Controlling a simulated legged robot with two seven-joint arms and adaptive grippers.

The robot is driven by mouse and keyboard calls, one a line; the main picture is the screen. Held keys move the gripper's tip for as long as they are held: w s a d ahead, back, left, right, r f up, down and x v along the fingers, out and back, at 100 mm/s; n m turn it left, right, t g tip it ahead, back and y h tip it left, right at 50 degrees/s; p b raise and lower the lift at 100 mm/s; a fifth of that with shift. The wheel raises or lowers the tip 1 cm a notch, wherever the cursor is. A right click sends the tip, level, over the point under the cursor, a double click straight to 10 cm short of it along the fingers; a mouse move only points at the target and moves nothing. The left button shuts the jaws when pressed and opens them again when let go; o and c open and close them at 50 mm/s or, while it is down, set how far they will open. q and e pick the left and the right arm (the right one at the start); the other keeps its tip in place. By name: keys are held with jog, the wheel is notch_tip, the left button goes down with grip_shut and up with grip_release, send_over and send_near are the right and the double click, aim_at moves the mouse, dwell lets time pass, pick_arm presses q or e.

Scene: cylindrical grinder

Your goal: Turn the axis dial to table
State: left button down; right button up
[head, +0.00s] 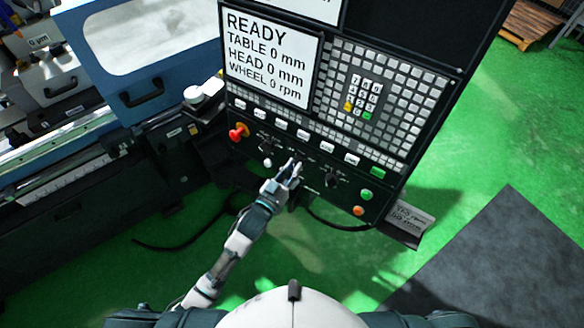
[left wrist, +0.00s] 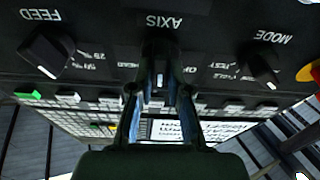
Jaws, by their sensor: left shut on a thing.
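The control panel (head: 300,146) stands in front of me with a row of dials along its lower part. The axis dial (left wrist: 160,77) sits under the upside-down word AXIS in the left wrist view, between the feed dial (left wrist: 47,52) and the mode dial (left wrist: 262,70). My left gripper (head: 292,168) reaches the panel; its fingers (left wrist: 158,88) are shut on the axis dial, one on each side. A small white mark shows on the dial between the fingers. The fingers cover part of the labels around it, so its setting is unclear. My right gripper is out of view.
The screen (head: 270,55) reads READY, TABLE 0 mm, HEAD 0 mm, WHEEL 0 rpm. A red emergency knob (head: 239,132) is left of the dials. Green (head: 366,195) and orange (head: 358,210) buttons are at right.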

pick_arm(q)
jog(key=shift+f+m, duration=0.3)
jog(key=shift+f, duration=0.15)
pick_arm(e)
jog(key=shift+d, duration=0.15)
pick_arm(q)
jog(key=c, duration=1.1)
grip_release()
jog(key=shift+w+d+r, duration=0.1)
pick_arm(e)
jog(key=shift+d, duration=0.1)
pick_arm(q)
jog(key=shift+r, duration=0.1)
jog(key=v, duration=1.2)
jog(key=shift+w, duration=0.1)
